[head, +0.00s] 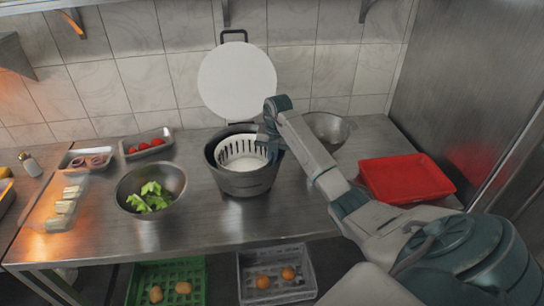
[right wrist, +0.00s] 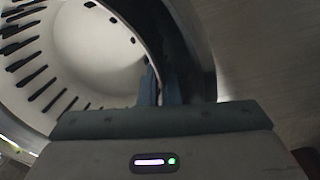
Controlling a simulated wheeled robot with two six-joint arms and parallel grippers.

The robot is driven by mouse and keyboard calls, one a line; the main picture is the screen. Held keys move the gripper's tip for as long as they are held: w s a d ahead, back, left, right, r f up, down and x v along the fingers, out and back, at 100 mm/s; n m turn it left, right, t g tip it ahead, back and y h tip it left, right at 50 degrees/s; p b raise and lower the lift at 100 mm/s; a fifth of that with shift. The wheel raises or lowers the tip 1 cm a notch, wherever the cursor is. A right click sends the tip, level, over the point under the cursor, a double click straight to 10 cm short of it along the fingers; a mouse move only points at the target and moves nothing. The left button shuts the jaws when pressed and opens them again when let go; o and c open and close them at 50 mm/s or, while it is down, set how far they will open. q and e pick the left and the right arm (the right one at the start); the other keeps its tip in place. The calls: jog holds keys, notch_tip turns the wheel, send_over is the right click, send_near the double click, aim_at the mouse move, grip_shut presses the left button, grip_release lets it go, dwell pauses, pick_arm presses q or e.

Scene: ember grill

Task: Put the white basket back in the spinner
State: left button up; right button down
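The spinner (head: 246,184) is a dark grey round pot on the steel counter. The white slotted basket (head: 243,149) is within its mouth, and its slotted wall and pale floor fill the upper left of the right wrist view (right wrist: 88,52). I cannot tell whether it rests on the bottom. My right gripper (head: 268,150) is at the right side of the spinner's mouth. In the right wrist view its fingers (right wrist: 160,88) are close together, one on each side of the basket's wall, and look shut on it. My left gripper is not in view.
A white round lid (head: 237,82) leans against the tiled wall behind the spinner. A steel bowl of greens (head: 152,205) stands to the left. Another metal bowl (head: 328,128) is behind my right arm. A red tray (head: 405,180) lies on the right.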

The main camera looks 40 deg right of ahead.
jog(key=shift+f, duration=0.1)
jog(key=c, duration=1.9)
grip_release()
jog(key=shift+c, duration=0.2)
jog(key=shift+r, duration=0.4)
notch_tip(320, 180, up, 12)
jog(key=p, duration=0.4)
jog(key=shift+s+d+f, duration=0.25)
jog(key=shift+s+d, duration=0.1)
jog(key=shift+s, duration=0.05)
jog(key=shift+f, duration=0.1)
